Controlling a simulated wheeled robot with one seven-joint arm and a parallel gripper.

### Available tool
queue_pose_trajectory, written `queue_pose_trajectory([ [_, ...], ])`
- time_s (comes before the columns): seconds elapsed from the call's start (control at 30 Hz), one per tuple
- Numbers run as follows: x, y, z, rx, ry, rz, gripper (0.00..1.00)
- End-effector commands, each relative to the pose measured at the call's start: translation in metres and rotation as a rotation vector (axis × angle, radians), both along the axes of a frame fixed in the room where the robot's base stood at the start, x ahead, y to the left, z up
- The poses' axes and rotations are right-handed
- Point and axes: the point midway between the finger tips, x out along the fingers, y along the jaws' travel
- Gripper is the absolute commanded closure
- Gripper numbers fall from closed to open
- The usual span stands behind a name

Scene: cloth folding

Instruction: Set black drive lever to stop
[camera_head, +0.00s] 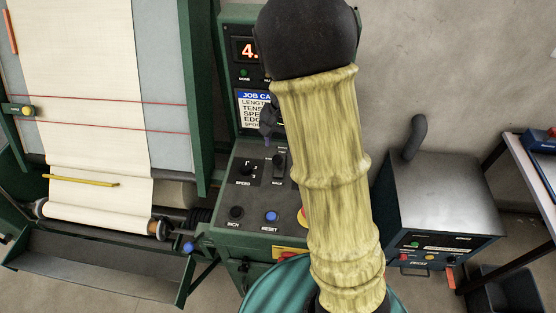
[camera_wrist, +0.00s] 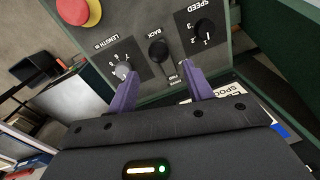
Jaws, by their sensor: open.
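The black drive lever (camera_wrist: 158,51) rises from the control panel in the wrist view, its round knob close to the BACK label. It also shows in the head view (camera_head: 279,161), partly beside my yellow-sleeved arm. Its exact setting is hard to tell. My gripper (camera_wrist: 159,73) is open, with one purple finger on each side of the lever in the picture and nothing between them held. In the head view my gripper (camera_head: 268,136) hangs just above the lever, partly hidden by my arm. Whether the fingers touch the lever cannot be told.
The speed dial (camera_wrist: 204,30) and length dial (camera_wrist: 122,71) flank the lever closely. A red stop button (camera_wrist: 78,10) is further off. A blue reset button (camera_head: 271,216) and black inch button (camera_head: 236,212) sit on the panel's front. The cloth machine (camera_head: 194,90) stands left.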

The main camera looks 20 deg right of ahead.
Motion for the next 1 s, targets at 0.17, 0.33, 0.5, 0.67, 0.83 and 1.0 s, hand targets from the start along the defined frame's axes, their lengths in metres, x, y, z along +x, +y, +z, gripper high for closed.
queue_pose_trajectory([
  [0.17,0.0,0.002,-0.033,-0.001,0.006,-0.003,0.49],
  [0.33,0.001,0.003,-0.062,-0.001,0.006,-0.003,0.49],
  [0.5,0.003,0.005,-0.084,0.0,0.002,-0.002,0.49],
  [0.67,0.004,0.006,-0.091,0.0,0.0,-0.002,0.49],
  [0.83,0.004,0.006,-0.091,0.0,0.0,-0.002,0.49],
  [1.0,0.004,0.006,-0.091,0.0,0.0,-0.001,0.72],
])
